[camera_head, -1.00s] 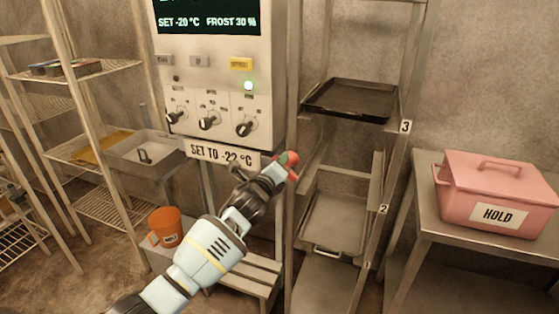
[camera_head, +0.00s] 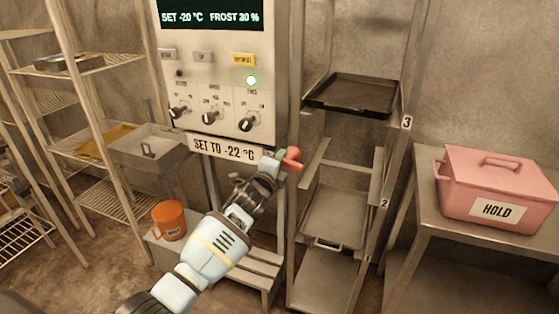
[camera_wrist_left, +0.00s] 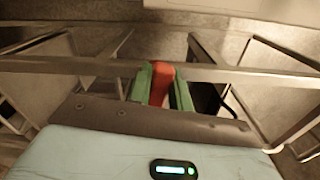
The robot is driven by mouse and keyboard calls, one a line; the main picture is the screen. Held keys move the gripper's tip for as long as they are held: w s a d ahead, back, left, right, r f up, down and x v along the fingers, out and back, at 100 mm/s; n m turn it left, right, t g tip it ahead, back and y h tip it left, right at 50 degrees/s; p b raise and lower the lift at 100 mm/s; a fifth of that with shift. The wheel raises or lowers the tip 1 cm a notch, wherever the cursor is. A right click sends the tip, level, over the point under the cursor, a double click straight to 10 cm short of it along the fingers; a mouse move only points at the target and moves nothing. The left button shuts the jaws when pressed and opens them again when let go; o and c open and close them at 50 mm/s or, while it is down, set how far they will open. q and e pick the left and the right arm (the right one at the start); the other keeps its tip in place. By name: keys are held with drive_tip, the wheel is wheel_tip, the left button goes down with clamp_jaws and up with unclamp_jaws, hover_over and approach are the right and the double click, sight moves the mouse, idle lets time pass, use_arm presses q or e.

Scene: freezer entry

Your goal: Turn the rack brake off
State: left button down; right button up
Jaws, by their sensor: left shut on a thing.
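The rack brake appears as a small red lever (camera_head: 291,154) at the left post of the metal rack (camera_head: 296,200), below the control panel. My left gripper (camera_head: 277,160) comes in from the lower left and is at the red lever. In the left wrist view the red lever (camera_wrist_left: 160,82) lies between the two green fingertips of my left gripper (camera_wrist_left: 161,86), which are shut on it. The lever's pivot is hidden. My right gripper is not in view.
The rack holds a dark tray (camera_head: 354,95) on the upper level and a metal tray (camera_head: 335,218) lower down. A control panel (camera_head: 215,75) with several knobs hangs left of it. An orange mug (camera_head: 169,220) stands on a low bench. A pink box (camera_head: 497,185) sits on a right-hand table.

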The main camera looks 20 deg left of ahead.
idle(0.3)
use_arm(q)
drive_tip(key=c, duration=1.3)
unclamp_jaws()
drive_tip(key=s+p, duration=0.1)
drive_tip(key=s, duration=0.7)
drive_tip(key=shift+a, duration=0.15)
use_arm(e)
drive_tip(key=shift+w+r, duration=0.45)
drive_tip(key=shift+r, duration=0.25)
use_arm(q)
drive_tip(key=shift+w, duration=0.1)
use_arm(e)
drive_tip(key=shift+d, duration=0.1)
